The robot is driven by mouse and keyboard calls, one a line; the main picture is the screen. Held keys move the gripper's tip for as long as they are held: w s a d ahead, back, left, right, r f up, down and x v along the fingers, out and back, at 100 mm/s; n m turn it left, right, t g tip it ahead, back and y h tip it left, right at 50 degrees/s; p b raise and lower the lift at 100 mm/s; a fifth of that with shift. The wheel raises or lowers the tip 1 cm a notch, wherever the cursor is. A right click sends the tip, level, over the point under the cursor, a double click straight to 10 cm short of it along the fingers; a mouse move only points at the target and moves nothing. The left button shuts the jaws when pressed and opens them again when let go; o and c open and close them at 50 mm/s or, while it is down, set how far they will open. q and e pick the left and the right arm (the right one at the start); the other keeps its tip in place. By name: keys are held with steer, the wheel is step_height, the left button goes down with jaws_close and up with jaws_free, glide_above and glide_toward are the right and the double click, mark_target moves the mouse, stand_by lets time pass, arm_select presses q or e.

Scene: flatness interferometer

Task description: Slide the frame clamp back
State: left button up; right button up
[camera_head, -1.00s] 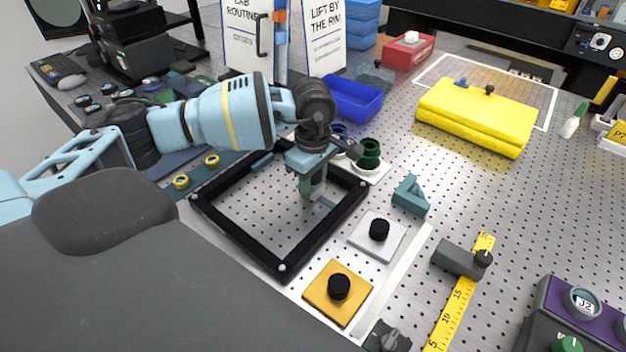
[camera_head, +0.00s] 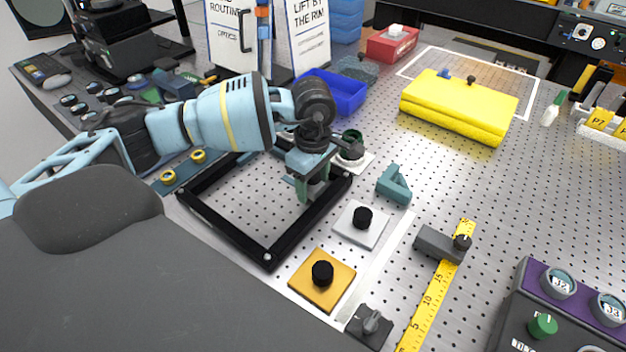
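A black square frame (camera_head: 222,229) lies on the perforated metal board, with silver screws at its corners. My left gripper (camera_head: 307,190) points down at the frame's right-hand bar, close to its inner edge. Its green fingers partly hide the bar, and a small dark part shows near them. I cannot tell whether they touch it or hold anything. No part is plainly marked as the frame clamp. A grey block with a black knob (camera_head: 440,244) sits across the yellow ruler (camera_head: 427,307), well right of the gripper. My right gripper is not in view.
A white plate (camera_head: 347,231) and an orange plate (camera_head: 309,288), each with a black knob, lie beside the frame. A teal bracket (camera_head: 394,185) stands near. Behind are a blue bin (camera_head: 345,96) and a folded yellow cloth (camera_head: 455,112). A purple-topped control box (camera_head: 535,294) stands front right.

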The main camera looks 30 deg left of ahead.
arm_select(q)
steer(key=shift+r, duration=3.9)
